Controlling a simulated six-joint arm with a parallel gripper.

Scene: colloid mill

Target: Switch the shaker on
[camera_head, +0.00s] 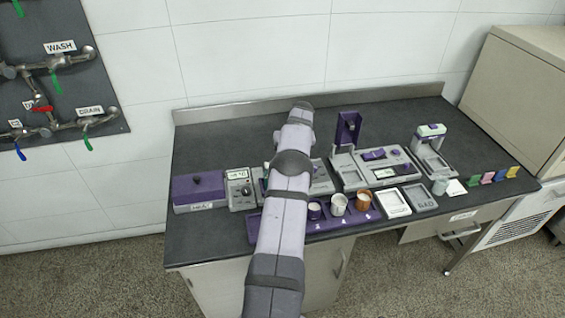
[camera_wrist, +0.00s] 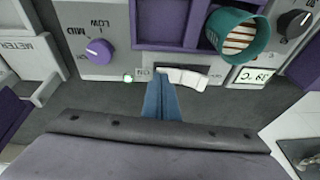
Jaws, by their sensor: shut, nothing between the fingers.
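The shaker (camera_wrist: 112,37) is a grey unit with a purple platform, mostly hidden behind my arm in the head view. In the wrist view its front shows upside down, with a purple knob (camera_wrist: 99,51) marked LOW and MID, a small green light (camera_wrist: 127,78) and a white rocker switch (camera_wrist: 186,78). A teal cup (camera_wrist: 233,37) stands in the purple platform. My gripper (camera_wrist: 160,82) is shut and empty, its blue fingertips at the switch's left end in the wrist view. I cannot tell whether they touch it.
A heater unit (camera_head: 199,190) with a dial and display box (camera_head: 241,187) stands left of the shaker. A purple rack (camera_head: 370,212) with cups lies at the front. Another grey and purple device (camera_head: 385,167) stands to the right. The table's back left is clear.

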